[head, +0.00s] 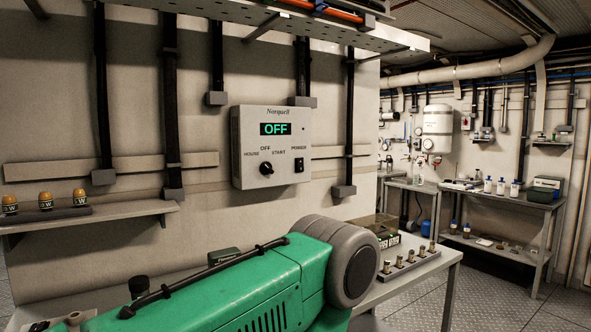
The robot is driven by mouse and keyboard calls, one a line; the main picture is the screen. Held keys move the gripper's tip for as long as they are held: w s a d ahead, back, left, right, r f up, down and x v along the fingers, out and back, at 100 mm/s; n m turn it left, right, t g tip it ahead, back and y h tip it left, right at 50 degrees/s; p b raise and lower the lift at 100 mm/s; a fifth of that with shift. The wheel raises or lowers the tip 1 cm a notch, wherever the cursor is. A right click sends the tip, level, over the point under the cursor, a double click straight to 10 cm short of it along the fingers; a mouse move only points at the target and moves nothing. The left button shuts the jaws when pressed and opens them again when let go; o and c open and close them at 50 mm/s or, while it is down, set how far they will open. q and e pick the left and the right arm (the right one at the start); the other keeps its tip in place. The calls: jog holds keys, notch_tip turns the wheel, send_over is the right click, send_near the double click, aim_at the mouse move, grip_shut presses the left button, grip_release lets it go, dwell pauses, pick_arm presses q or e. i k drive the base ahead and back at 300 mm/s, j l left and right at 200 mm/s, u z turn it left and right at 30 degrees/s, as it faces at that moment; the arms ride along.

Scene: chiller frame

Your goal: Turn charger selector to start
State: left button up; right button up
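The charger panel (244,140) is a pale grey box marked "Norquell", fixed to the wall near the picture's middle. Neither gripper shows in the head view. Nothing covers the knob.
A wall shelf (150,208) with several small orange-topped jars stands at the left. A bench (425,268) with a rack of small cylinders is below and right of the panel. A perforated tray (200,8) with cables hangs above. The floor (500,300) is clear at the lower right.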

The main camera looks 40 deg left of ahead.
aim_at(265, 167)
jog(key=i+l+u, duration=0.1)
jog(key=i+u, duration=0.4)
jog(key=i+l+u, duration=0.25)
jog(key=u, duration=0.2)
jog(key=i+l+u, duration=0.7)
jog(key=l+u, duration=0.25)
